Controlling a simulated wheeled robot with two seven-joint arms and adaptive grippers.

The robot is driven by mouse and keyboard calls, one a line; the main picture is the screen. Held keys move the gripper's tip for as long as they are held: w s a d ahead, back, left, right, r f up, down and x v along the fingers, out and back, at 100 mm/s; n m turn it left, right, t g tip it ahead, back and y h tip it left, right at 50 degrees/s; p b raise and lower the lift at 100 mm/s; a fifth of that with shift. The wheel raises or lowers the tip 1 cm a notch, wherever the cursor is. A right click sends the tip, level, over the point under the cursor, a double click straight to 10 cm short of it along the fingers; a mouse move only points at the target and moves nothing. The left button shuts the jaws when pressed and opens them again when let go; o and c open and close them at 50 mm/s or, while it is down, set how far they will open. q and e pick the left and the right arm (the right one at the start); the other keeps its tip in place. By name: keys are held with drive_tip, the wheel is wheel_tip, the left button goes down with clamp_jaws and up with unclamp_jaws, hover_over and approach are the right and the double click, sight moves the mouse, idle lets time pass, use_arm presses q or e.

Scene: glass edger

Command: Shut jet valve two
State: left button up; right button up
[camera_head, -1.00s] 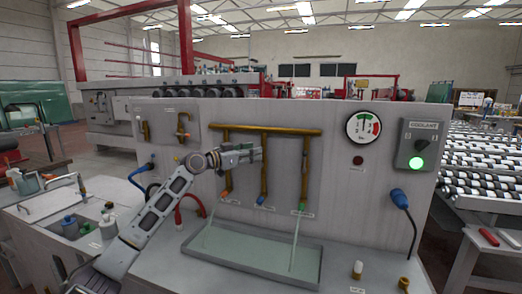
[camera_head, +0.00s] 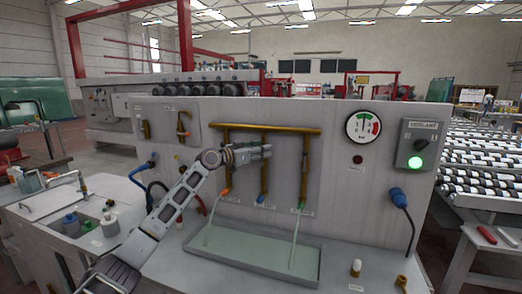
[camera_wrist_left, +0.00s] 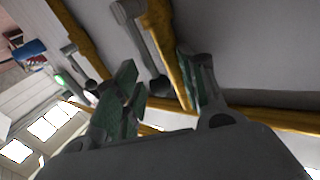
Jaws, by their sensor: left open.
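Three brass jet pipes hang from a brass header (camera_head: 270,129) on the grey panel. The middle pipe (camera_head: 264,182) ends in a blue nozzle (camera_head: 261,199), with no clear stream below it. Pale streams fall from the left orange nozzle (camera_head: 225,192) and the right green nozzle (camera_head: 302,206). My left gripper (camera_head: 268,151) is in front of the upper middle pipe and hides its valve in the head view. In the left wrist view its green-padded fingers (camera_wrist_left: 155,92) are apart, with a grey lever (camera_wrist_left: 142,40) reaching between them. I cannot tell whether they touch it.
A shallow tray (camera_head: 250,272) lies below the jets. A pressure gauge (camera_head: 363,127) and a coolant box with a lit green lamp (camera_head: 416,162) are to the right.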

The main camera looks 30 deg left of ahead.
use_arm(q)
clamp_jaws()
